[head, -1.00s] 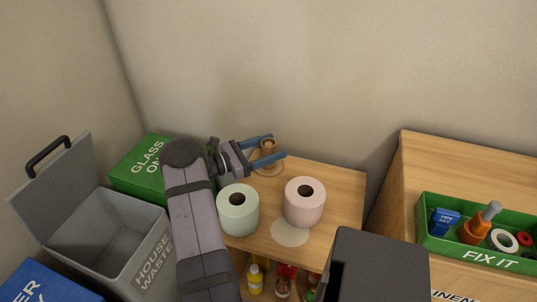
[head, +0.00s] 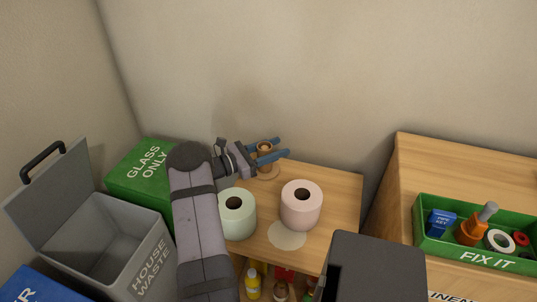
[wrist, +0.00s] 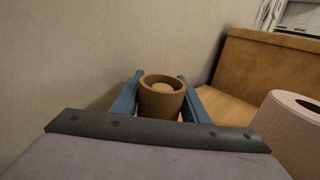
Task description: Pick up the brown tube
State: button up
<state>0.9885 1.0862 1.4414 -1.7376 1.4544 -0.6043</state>
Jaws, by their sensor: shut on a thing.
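The brown tube (head: 264,147) stands upright near the back of the wooden table, over a round brown disc (head: 268,172). My gripper (head: 277,148) reaches in from the left, its two blue fingers on either side of the tube. In the wrist view the tube (wrist: 160,100) sits between the fingers, its open round top facing up. My gripper is shut on it. Whether the tube's bottom touches the disc is hard to tell, as the lower finger partly hides it.
A green roll (head: 237,218) and a pink roll (head: 301,210) stand in front of the tube, with a pale round patch (head: 286,236) on the table. A green GLASS ONLY box (head: 140,180) and a grey bin (head: 120,245) are left. A wooden cabinet (head: 450,165) stands right.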

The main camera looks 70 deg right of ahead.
jog(key=shift+r, duration=0.1)
notch_tip(320, 180, up, 18)
jog(key=p, duration=0.2)
dwell(0.7)
